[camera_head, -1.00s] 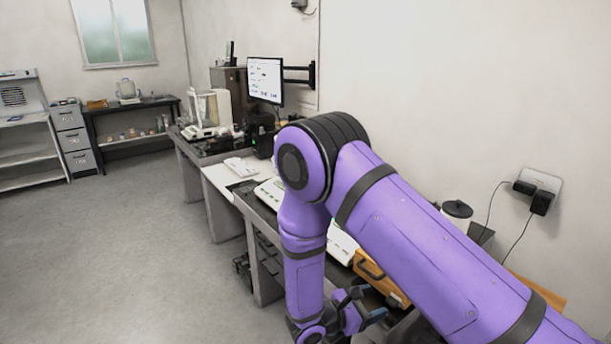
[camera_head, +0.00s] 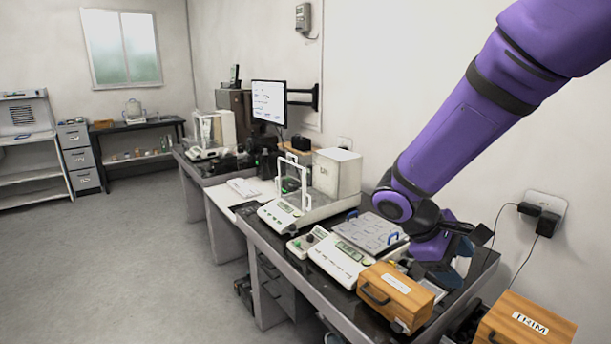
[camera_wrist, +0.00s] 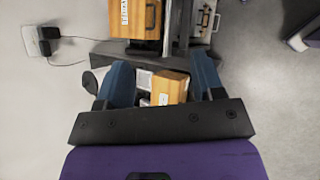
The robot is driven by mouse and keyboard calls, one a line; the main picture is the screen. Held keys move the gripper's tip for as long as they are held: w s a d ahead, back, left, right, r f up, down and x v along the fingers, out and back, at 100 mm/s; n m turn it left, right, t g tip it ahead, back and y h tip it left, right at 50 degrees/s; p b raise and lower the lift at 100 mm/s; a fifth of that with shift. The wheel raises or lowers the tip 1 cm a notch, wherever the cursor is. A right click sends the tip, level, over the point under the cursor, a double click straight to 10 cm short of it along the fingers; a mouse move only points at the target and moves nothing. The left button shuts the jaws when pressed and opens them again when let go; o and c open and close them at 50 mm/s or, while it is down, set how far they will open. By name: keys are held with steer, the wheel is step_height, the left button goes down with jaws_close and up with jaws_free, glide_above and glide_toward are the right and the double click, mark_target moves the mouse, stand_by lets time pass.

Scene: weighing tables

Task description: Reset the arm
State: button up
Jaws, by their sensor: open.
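My purple arm comes in from the upper right of the head view and slopes down to the right end of the weighing table (camera_head: 330,308). My gripper (camera_head: 452,272) hangs there behind a small wooden case (camera_head: 396,297), partly hidden by its own wrist. In the wrist view my gripper (camera_wrist: 162,80) shows two blue fingers spread apart with nothing held between them. Part of a wooden case (camera_wrist: 172,88) shows beyond the gap, and I cannot tell its distance from the fingers.
A balance with a glass shield (camera_head: 318,190), a flat scale (camera_head: 342,258) and a tray-like grey panel (camera_head: 372,232) stand left of my gripper. A wooden TRIM box (camera_head: 527,325) is at lower right. Wall plugs (camera_head: 540,215) and cables are close by. The floor (camera_head: 120,250) at left is clear.

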steer(key=s+d+r+m+t+y, duration=0.2)
steer(key=s+r+m+t+y, duration=0.4)
steer(key=s+r, duration=0.8)
steer(key=shift+s+d+r+m+t+y, duration=0.4)
steer(key=shift+s+m+y, duration=0.75)
steer(key=shift+s, duration=0.2)
steer(key=shift+c, duration=0.4)
